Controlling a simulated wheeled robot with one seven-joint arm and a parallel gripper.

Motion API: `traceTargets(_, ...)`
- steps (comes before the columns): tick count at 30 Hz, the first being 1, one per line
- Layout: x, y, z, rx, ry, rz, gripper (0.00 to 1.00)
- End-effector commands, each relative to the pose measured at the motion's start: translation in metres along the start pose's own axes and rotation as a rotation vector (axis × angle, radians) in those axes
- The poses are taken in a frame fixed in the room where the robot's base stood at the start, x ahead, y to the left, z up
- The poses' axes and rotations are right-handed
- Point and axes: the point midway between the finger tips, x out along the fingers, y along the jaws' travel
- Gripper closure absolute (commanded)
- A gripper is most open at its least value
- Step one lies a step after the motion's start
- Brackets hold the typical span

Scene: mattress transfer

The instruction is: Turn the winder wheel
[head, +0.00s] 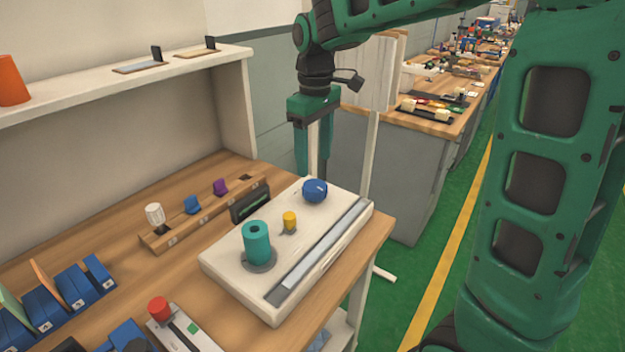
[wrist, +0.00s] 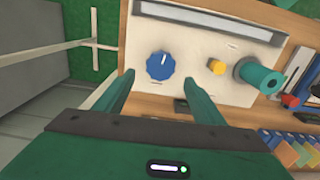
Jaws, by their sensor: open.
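A white box (head: 225,265) lies on the wooden workbench. It bears a blue wheel (head: 315,190) with a white mark on top, a small yellow knob (head: 289,219) and a teal cylinder (head: 257,243) on a grey round base. The blue wheel looks like the winder wheel. In the wrist view the blue wheel (wrist: 160,67) shows ahead of and between my open fingers. My gripper (head: 313,170) points down just behind the wheel in the head view, and nothing is held. Its fingers (wrist: 156,80) appear apart from the wheel.
A wooden rack (head: 200,215) with small coloured pieces stands behind the box. Blue bins (head: 75,288) and a red-capped device (head: 160,310) are at the left. A dark slotted block (head: 250,203) sits close behind the box. The green floor at right is open.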

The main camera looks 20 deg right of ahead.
Motion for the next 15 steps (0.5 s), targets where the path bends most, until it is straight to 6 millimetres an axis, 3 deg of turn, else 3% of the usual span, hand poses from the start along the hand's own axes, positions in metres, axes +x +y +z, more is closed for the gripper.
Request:
traceTargets(6, 0.039, -0.001, 0.001, -0.002, -0.003, -0.001, 0.37)
traceTargets(15, 0.067, -0.001, 0.0, -0.003, -0.001, -0.001, 0.37)
